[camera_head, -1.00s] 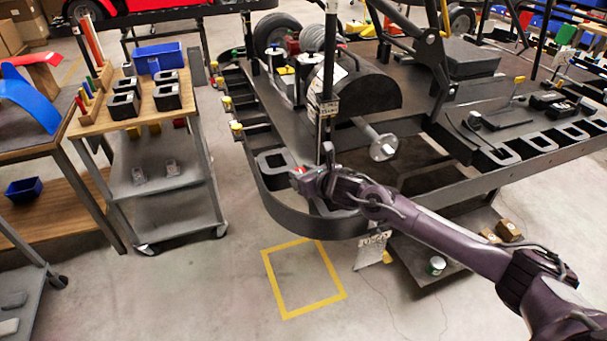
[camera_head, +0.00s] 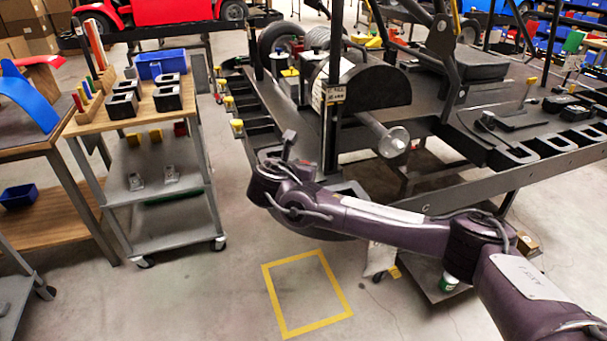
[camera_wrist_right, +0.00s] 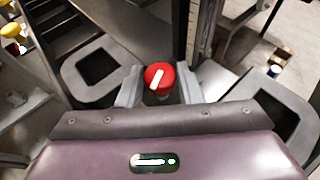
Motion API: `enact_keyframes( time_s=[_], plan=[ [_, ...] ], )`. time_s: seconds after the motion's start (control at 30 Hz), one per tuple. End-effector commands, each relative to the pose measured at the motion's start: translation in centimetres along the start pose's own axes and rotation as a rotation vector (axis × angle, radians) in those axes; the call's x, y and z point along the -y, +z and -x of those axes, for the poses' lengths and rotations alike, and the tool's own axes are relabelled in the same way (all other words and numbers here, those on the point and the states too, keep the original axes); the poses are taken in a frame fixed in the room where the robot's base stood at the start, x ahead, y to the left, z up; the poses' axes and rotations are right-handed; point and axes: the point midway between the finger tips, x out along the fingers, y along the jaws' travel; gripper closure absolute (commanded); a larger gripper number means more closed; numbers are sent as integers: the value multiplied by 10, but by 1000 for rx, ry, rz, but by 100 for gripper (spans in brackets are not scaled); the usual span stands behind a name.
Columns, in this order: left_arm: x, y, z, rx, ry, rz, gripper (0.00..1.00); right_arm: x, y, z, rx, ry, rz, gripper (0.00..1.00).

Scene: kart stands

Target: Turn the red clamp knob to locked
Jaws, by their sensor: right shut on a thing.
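The red clamp knob (camera_wrist_right: 159,77) is round, with a white pointer bar on its top. In the right wrist view it sits between the two grey fingers of my right gripper (camera_wrist_right: 160,92), which is shut on it. The pointer bar slants from the knob's middle toward its lower left. In the head view my right arm reaches from the lower right to the front left corner of the dark kart stand (camera_head: 480,205). There the wrist hides the knob and the fingertips. My left gripper is in neither current view.
Square-holed blocks (camera_wrist_right: 92,67) flank the knob. A dark upright post stands just behind my wrist in the head view. A wooden-topped cart (camera_head: 140,100) with a blue bin (camera_head: 160,60) is at left. A yellow floor square (camera_head: 307,291) lies on clear floor in front.

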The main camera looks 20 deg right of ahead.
Motion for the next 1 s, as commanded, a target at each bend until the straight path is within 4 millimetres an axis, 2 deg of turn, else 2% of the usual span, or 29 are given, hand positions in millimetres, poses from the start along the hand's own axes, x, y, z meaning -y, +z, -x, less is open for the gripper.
enact_keyframes(
  time_s=[0.2,0.5,1.0],
  plan=[
    [0,2,2,2,0,0,53,-4,1,1,-1,-180,-72,90],
    [-1,10,2,4,1,0,53,-6,0,0,-3,-362,-146,90],
    [-1,16,1,11,2,0,53,-7,0,-2,-3,-459,-187,90]
  ],
)
